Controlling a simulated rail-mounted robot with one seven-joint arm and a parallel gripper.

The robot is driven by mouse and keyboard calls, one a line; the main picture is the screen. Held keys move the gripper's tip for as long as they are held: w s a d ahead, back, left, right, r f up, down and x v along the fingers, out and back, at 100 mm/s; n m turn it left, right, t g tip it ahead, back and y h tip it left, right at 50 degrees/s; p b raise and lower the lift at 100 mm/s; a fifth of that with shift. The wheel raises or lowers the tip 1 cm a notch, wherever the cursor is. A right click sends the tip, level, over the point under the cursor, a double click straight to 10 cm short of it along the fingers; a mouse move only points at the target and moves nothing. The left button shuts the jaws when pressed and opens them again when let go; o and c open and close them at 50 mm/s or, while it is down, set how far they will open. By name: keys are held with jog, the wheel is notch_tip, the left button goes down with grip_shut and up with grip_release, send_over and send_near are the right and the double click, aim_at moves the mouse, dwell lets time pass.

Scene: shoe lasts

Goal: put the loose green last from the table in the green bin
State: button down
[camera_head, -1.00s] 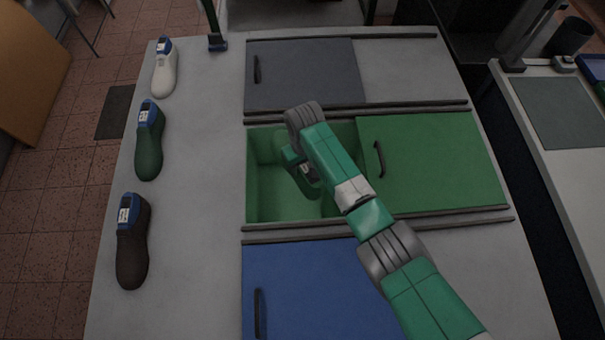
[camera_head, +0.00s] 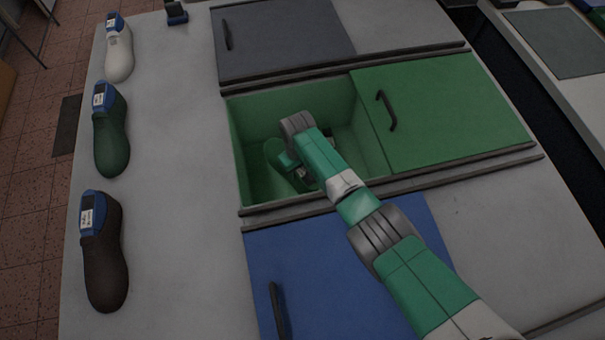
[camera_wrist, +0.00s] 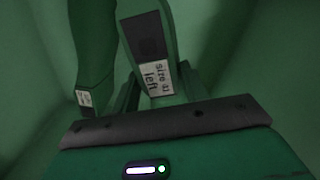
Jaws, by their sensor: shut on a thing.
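My gripper (camera_head: 303,172) is down inside the open left part of the green bin (camera_head: 240,150). In the wrist view my gripper (camera_wrist: 160,88) is shut on a green last (camera_wrist: 152,75), whose label reads "size 41 left". A second green last (camera_wrist: 90,45) with a white label stands beside it on the left, inside the bin. In the head view a dark green last (camera_head: 276,152) shows beside my gripper; I cannot tell which of the two it is. The held last is mostly hidden by my arm there.
The green lid (camera_head: 450,110) covers the bin's right part. A grey lid (camera_head: 285,40) lies behind and a blue lid (camera_head: 340,270) in front. A white last (camera_head: 119,55), another green last (camera_head: 110,135) and a brown last (camera_head: 103,255) lie on the table's left side.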

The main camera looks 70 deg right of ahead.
notch_tip(320, 180, down, 7)
jog(key=b, duration=0.3)
jog(key=shift+b, duration=0.4)
jog(key=shift+r, duration=0.25)
jog(key=shift+f, duration=0.2)
jog(key=c, duration=0.7)
grip_release()
jog(key=shift+c, duration=0.2)
notch_tip(320, 180, up, 12)
jog(key=p, duration=0.7)
jog(key=shift+r+p, duration=0.2)
jog(key=shift+p, duration=0.2)
